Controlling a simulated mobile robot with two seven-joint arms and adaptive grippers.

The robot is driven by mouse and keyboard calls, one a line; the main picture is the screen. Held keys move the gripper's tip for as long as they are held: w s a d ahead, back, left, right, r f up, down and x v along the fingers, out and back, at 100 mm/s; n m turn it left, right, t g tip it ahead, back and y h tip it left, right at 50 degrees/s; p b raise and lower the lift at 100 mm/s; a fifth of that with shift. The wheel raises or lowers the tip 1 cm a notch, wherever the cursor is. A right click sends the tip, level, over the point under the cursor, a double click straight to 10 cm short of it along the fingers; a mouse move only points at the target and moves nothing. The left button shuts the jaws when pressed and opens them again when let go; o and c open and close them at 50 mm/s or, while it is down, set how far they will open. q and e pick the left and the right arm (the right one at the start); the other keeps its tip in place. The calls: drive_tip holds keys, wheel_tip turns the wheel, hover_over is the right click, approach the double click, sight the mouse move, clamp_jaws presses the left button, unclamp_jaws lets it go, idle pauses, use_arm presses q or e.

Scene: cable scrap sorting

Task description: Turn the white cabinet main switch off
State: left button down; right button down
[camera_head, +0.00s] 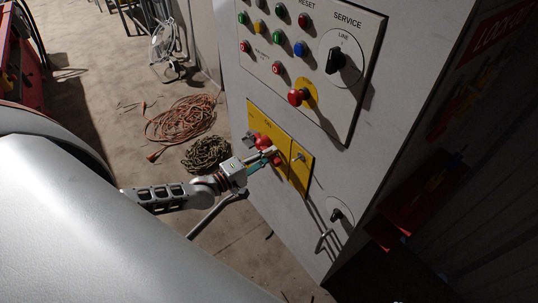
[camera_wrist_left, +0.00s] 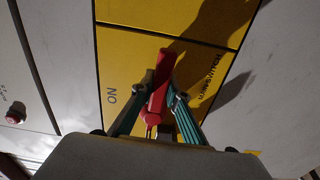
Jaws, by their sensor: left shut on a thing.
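The white cabinet (camera_head: 385,110) stands right of centre in the head view. Its main switch has a red handle (camera_head: 263,141) on a yellow plate (camera_head: 284,130). My left gripper (camera_head: 268,156) is at this plate, shut on the red handle. In the left wrist view the red handle (camera_wrist_left: 160,70) lies between the two teal fingers of the gripper (camera_wrist_left: 158,100). It points away from the gripper over the yellow plate (camera_wrist_left: 125,60). The word "ON" reads on the left of the plate, and "MAIN SWITCH" appears on the right. The fingers partly hide the handle's base.
Above the plate is a control panel (camera_head: 257,51) with coloured buttons, a red emergency knob (camera_head: 297,97) and a black rotary switch (camera_head: 337,60). A smaller black knob (camera_head: 336,215) sits low on the cabinet. Coiled orange cable (camera_head: 180,120) and dark coil (camera_head: 207,154) lie on the floor.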

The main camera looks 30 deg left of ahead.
use_arm(q)
drive_tip(key=shift+r+n, duration=0.1)
drive_tip(key=shift+n, duration=0.2)
drive_tip(key=c, duration=2)
unclamp_jaws()
drive_tip(key=shift+o, duration=0.2)
drive_tip(key=shift+s, duration=0.1)
drive_tip(key=v, duration=1.1)
drive_tip(key=shift+s+a, duration=0.15)
drive_tip(key=shift+s, duration=0.25)
